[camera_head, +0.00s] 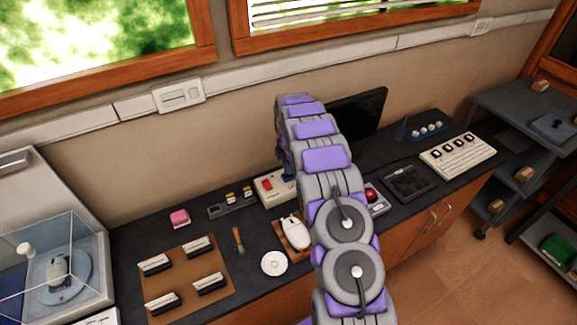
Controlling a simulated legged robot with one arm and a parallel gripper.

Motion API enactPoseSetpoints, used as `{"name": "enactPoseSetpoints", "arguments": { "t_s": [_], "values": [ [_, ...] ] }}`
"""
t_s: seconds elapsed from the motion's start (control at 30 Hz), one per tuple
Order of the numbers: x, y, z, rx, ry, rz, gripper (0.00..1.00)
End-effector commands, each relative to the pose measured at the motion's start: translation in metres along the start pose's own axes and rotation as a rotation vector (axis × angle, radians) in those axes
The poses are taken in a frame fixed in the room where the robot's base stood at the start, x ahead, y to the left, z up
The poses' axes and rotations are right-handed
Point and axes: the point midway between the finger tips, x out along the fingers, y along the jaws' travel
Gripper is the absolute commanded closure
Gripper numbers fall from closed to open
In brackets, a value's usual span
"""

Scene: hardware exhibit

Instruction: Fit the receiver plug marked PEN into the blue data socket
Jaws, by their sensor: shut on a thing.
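My gripper (286,172) is partly in view, low behind my arm, over the right part of a beige box (268,190) with a red switch. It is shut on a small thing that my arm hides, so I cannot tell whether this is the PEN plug. A dark holder (216,211) left of the box carries small yellow-topped pieces (231,197), possibly receiver plugs. Their markings are too small to read. The holder's left end looks empty. I cannot make out the blue data socket; the right part of the box is hidden behind my arm.
A white mouse (291,230), white disc (274,264), brush (238,240), pink block (179,218) and brown board (187,275) lie nearby. Right of my arm are a red trackball (371,195), dark tablet (408,182), keyboard (457,155) and a monitor (360,110). A glass case (58,265) stands left.

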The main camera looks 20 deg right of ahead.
Motion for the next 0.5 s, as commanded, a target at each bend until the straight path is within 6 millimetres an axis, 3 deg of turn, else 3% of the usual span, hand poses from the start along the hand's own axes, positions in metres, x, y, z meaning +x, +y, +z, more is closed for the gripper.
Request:
{"name": "enactPoseSetpoints", "arguments": {
  "t_s": [0.5],
  "values": [
    [0.0057, -0.0001, 0.0, 0.0, 0.0, -0.001, 1.0]
  ]
}}
